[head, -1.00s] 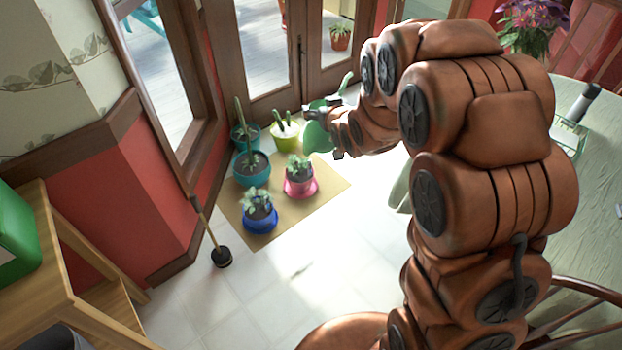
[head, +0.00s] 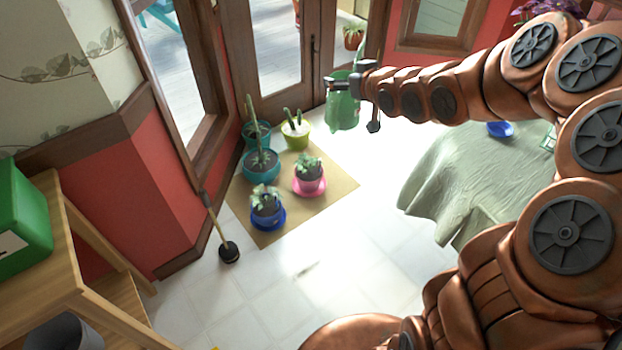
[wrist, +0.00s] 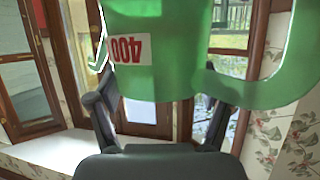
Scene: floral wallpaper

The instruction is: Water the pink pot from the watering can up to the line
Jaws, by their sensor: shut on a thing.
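The green watering can (head: 342,110) is held in the air by my gripper (head: 352,84), to the right of the plants and in front of the glass doors. In the wrist view the can (wrist: 165,70) fills the upper middle, with a red "400" label that appears upside down; my gripper's fingers (wrist: 155,115) are on either side of it. The pink pot (head: 309,181) holds a leafy plant and stands on a pink saucer on the tan mat (head: 330,197). The can is apart from the pot. The water level and any line cannot be made out.
A blue pot (head: 267,214), teal pots (head: 261,170) and a lime pot (head: 296,138) stand on the mat around the pink one. A brush (head: 229,252) stands on the floor at left. A cloth-covered table (head: 450,175) is at right. The tiled floor between is clear.

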